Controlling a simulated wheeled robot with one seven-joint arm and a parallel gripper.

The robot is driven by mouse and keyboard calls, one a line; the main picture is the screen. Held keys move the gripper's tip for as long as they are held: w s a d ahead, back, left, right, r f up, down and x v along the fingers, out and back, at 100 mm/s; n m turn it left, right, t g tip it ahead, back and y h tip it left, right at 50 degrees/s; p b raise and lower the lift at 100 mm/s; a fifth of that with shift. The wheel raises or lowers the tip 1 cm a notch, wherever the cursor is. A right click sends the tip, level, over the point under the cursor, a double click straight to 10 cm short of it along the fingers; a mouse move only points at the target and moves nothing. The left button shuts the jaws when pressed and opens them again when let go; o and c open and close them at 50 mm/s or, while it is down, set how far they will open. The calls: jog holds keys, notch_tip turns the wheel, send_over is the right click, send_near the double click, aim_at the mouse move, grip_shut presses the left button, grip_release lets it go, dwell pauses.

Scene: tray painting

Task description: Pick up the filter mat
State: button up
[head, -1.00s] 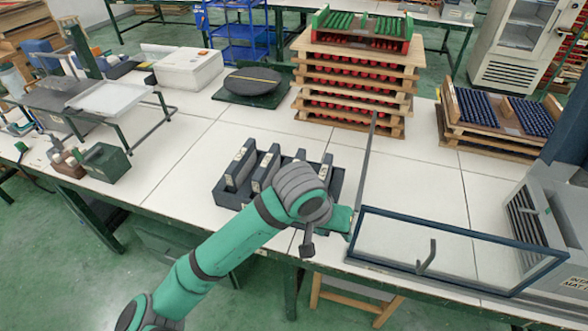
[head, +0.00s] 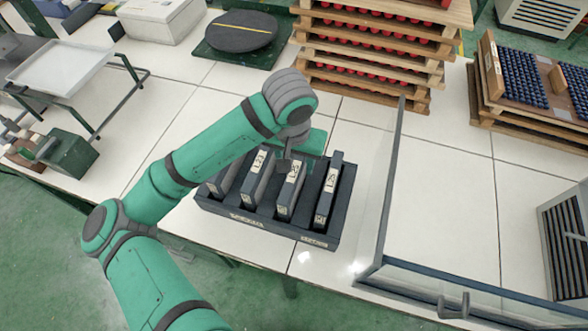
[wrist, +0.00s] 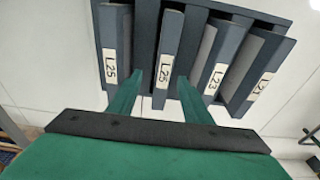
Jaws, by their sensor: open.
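I take the filter mats to be the several dark grey slabs with white labels standing upright in a dark rack (head: 318,237) on the white bench. The slab third from the left in the head view (head: 287,205) also shows in the wrist view (wrist: 170,45), its label hard to read. My gripper (head: 288,165) is over this slab. In the wrist view my gripper (wrist: 160,78) is open, one green finger on each side of that slab; I cannot tell whether they touch it. The slab labelled L25 (wrist: 115,30) stands beside it, with L23 (wrist: 208,75) and L21 (wrist: 258,75) on the other side.
A glass panel with a dark frame (head: 388,190) stands right of the rack. Stacked wooden trays (head: 375,58) with red pieces stand behind. A round dark disc (head: 240,32) and a white tray on a stand (head: 62,65) are at left. Bench between is clear.

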aim_at(297, 171)
jog(key=f, duration=0.2)
jog(key=w+f, duration=0.1)
jog(key=f, duration=0.2)
jog(key=shift+d, duration=0.1)
jog(key=f, duration=0.4)
jog(key=shift+w+a+f, duration=0.25)
jog(key=shift+a, duration=0.05)
jog(key=shift+d+f, duration=0.1)
jog(key=shift+f, duration=0.4)
jog(key=c, duration=1)
